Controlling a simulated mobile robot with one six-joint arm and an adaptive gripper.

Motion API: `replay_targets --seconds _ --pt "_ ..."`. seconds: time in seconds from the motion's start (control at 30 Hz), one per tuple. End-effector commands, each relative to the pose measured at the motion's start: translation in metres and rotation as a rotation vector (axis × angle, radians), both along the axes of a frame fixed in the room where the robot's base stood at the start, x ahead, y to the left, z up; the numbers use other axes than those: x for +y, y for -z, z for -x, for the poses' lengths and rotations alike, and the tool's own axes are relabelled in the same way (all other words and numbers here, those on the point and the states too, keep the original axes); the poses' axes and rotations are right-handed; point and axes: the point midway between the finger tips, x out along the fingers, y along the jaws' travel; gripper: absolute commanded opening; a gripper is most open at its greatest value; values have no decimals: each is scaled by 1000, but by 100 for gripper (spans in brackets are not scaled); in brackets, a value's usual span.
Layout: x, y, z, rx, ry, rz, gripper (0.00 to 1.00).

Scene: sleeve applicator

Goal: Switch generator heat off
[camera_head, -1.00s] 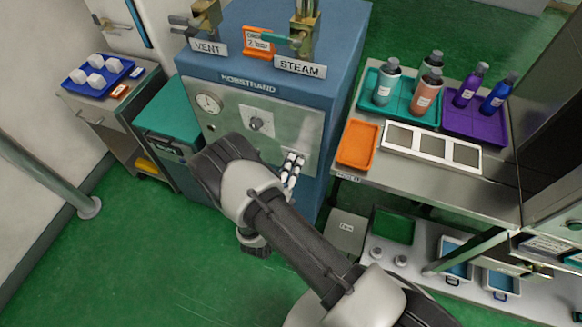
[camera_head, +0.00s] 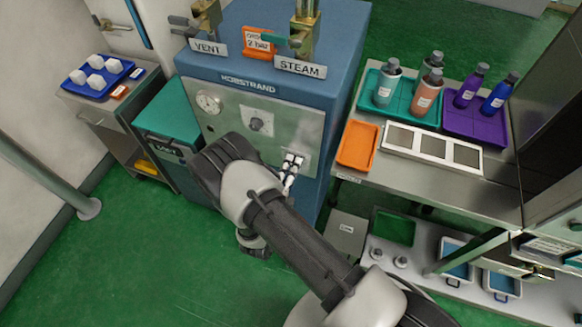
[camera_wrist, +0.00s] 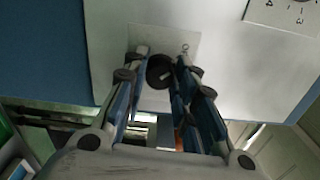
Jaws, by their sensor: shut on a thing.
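The blue generator (camera_head: 265,88) marked MOBSTRAND stands at the centre, with a steel front panel (camera_head: 225,122). My gripper (camera_head: 291,166) is at the lower right of that panel, over a small pale plate. In the wrist view my gripper (camera_wrist: 161,64) has its fingers on both sides of a round black knob (camera_wrist: 160,72) and is shut on it. The knob has a pale mark on its face. It sits on a light plate (camera_wrist: 150,38) whose lettering is mostly unreadable. In the head view my fingers hide the knob.
A gauge (camera_head: 208,102) and another knob (camera_head: 257,121) are on the same panel. VENT and STEAM valves stand on top. A steel table (camera_head: 430,190) with trays and bottles is at right, close to the generator. A teal-topped bin (camera_head: 170,110) is at left. Green floor lies in front.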

Motion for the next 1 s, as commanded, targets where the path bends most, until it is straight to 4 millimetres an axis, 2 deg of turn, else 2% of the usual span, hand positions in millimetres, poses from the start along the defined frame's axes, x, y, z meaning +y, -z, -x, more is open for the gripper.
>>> replay_targets --seconds 0.07,0.1,0.4,0.77,0.87,1.0 --pt "0 0 0 0 1 1 2" --pt "0 0 0 0 1 1 27" --pt "0 0 0 0 0 0 46" --pt "2 0 4 1 -2 0 46" --pt "7 0 15 0 -5 0 46" --pt "17 0 42 1 -8 1 46"
